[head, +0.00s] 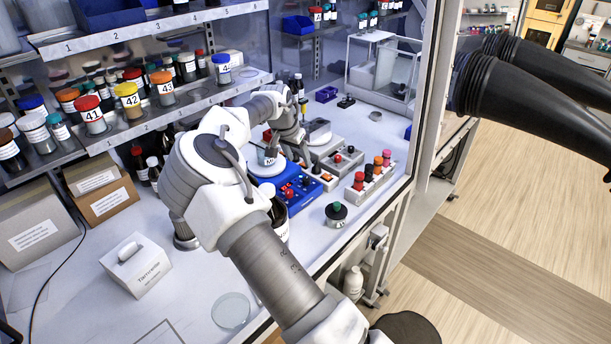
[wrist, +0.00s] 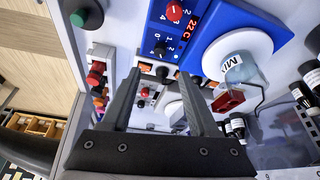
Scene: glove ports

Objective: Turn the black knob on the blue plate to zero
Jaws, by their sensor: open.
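The blue plate (wrist: 205,25) is a blue stirrer body with a white round top and a red display reading 22 C. It also shows in the head view (head: 283,203). On its front is a black knob (wrist: 160,50) with a printed number scale around it. The knob's exact pointer direction is too small to tell. A red knob (wrist: 174,12) sits on the same front, past the display. My gripper (wrist: 160,75) is open, its fingertips close to the black knob, with nothing seen between them.
A labelled beaker (wrist: 235,68) stands on the plate's white top. A grey device (head: 342,160) and a rack of colour-capped vials (head: 370,175) stand beside the plate. A green-capped jar (head: 336,213) is in front. Shelves of jars (head: 130,100) line the left.

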